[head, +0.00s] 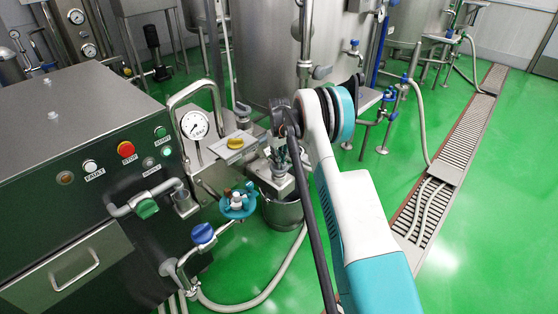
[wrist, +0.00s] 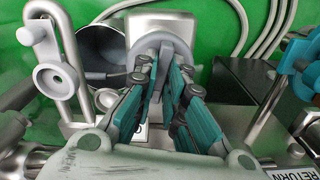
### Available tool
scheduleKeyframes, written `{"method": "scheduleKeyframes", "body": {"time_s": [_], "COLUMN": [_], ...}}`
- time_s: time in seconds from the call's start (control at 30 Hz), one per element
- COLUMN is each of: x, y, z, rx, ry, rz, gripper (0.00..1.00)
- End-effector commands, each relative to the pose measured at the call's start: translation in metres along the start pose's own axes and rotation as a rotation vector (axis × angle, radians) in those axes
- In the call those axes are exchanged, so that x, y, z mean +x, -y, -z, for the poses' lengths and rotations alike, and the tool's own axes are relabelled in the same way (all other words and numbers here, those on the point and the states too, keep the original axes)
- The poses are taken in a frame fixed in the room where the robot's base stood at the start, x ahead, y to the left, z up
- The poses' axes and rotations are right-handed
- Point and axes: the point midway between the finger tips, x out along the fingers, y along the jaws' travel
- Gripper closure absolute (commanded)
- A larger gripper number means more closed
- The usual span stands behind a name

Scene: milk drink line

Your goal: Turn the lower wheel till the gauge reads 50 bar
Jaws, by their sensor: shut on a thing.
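My gripper (wrist: 162,66) has its teal-padded fingers on both sides of the raised bar of a grey round wheel (wrist: 152,42) in the wrist view. The wheel sits on a steel block. In the head view my gripper (head: 281,158) points down at a steel block (head: 280,186) right of the machine, and its fingers hide most of the wheel. A blue handwheel (head: 238,204) is lower left of my gripper, apart from it. I cannot tell for sure which is the lower wheel. The round white gauge (head: 195,124) stands left of my gripper; its reading is too small to make out.
The dark machine cabinet (head: 70,150) with buttons fills the left. A blue-handled valve (head: 202,234) and a hose are below. A steel bucket (head: 283,214) stands under the block. Green floor is open at right.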

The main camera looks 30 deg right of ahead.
Motion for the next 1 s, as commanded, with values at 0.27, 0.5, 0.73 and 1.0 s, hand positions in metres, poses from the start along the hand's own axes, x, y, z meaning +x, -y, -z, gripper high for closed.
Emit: {"method": "scheduleKeyframes", "body": {"time_s": [0.27, 0.5, 0.73, 1.0], "x": [-0.0006, -0.0006, -0.0006, -0.0005], "y": [-0.0003, -0.0003, -0.0003, -0.0003], "z": [0.0002, 0.0002, 0.0003, 0.0003], "rx": [0.234, 0.415, 0.533, 0.592], "ry": [0.0, -0.001, -0.001, -0.001], "rz": [-0.001, 0.0, 0.0, 0.0], "gripper": [1.0, 1.0, 1.0, 1.0]}}
